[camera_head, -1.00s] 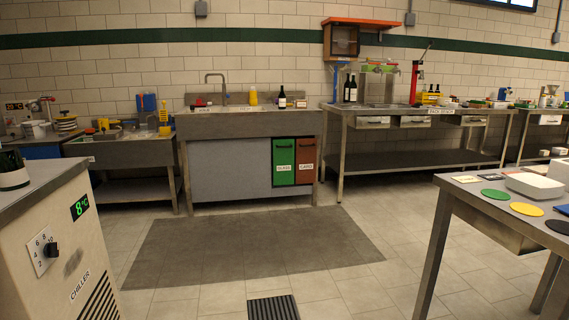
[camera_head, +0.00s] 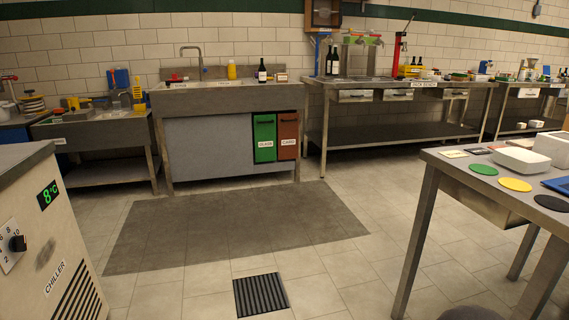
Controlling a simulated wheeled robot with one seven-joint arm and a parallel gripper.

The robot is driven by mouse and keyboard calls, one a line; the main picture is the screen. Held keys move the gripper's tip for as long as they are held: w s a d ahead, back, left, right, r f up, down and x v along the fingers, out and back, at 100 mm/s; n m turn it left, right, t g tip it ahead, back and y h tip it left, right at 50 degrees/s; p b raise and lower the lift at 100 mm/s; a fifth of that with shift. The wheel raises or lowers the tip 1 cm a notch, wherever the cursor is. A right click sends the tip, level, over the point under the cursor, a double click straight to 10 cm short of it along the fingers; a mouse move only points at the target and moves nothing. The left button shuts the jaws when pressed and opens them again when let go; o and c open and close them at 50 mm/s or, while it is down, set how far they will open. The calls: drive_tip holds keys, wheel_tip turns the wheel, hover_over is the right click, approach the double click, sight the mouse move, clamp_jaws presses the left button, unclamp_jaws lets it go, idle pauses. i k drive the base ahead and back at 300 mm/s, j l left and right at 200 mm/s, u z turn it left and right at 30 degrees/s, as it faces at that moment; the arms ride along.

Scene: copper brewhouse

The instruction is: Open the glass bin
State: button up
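The glass bin (camera_head: 264,137) is the green front under the right side of the sink counter, with a white label that reads as glass. It sits flush and looks shut, with a dark handle near its top edge. A similar reddish-brown bin (camera_head: 288,135) with a label reading card is directly to its right. My gripper is not in view.
The steel sink counter (camera_head: 210,99) stands over the bins. A dark mat (camera_head: 230,225) and a floor drain (camera_head: 260,295) lie on the open floor before it. A chiller (camera_head: 50,240) stands at the left, a steel table (camera_head: 430,170) at the right.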

sight(262, 134)
drive_tip(key=i+j+u, duration=0.3)
drive_tip(key=i, duration=0.75)
drive_tip(key=i+u, duration=0.25)
drive_tip(key=i, duration=0.8)
drive_tip(key=i+j+z, duration=0.1)
drive_tip(key=i+z, duration=0.2)
drive_tip(key=i, duration=0.35)
drive_tip(key=i+j+z, duration=0.25)
drive_tip(key=i, duration=0.35)
drive_tip(key=i+j+z, duration=0.3)
drive_tip(key=i+j, duration=0.15)
drive_tip(key=i, duration=0.15)
drive_tip(key=i+j+z, duration=0.25)
drive_tip(key=i+j, duration=0.25)
drive_tip(key=i, duration=0.1)
